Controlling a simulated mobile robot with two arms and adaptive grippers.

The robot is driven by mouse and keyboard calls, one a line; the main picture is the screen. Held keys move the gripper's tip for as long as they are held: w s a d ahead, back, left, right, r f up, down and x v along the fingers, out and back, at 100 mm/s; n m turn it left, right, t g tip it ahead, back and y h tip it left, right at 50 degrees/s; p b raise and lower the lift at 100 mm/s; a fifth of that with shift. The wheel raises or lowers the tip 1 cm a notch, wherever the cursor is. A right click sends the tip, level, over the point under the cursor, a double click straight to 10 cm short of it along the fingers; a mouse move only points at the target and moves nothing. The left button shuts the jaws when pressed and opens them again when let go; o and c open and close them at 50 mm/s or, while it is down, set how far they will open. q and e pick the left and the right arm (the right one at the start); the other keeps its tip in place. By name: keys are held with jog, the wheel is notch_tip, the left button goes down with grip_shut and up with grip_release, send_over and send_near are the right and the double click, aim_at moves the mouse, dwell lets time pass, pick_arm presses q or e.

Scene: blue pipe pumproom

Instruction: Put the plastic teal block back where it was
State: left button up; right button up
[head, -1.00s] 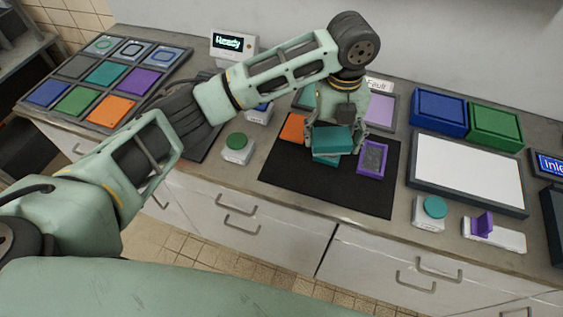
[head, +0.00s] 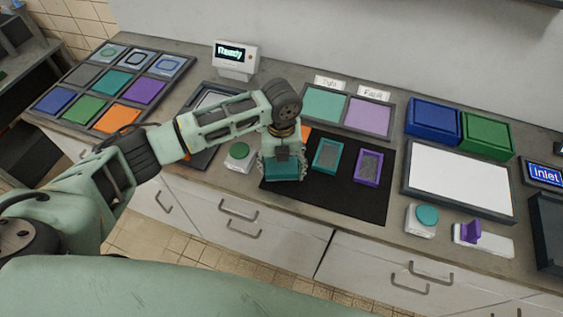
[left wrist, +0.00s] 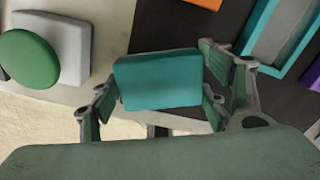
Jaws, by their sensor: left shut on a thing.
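My left gripper (head: 285,165) is shut on the teal block (head: 286,172) and holds it over the left front part of the black mat (head: 330,197). In the left wrist view the block (left wrist: 158,80) sits between the fingers, with the counter's front edge and the floor below. A teal-rimmed holder with a grey inside (head: 327,155) stands on the mat just right of the gripper. A teal square (head: 104,82) fills a cell of the grid tray (head: 60,121) at the left. My right gripper is not in view.
A green round button (head: 239,151) is close to the left of the gripper. A purple-rimmed holder (head: 368,166) is on the mat's right. An orange piece (head: 306,132) is partly hidden behind the gripper. Farther right are a white panel (head: 458,180) and blue and green boxes (head: 433,118).

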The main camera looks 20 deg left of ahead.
aim_at(281, 165)
pick_arm(q)
jog(key=shift+f, duration=0.2)
jog(key=o, duration=1)
notch_tip(281, 165, up, 12)
jog(key=b, duration=0.2)
jog(key=shift+r+b, duration=0.1)
jog(key=shift+b, duration=0.3)
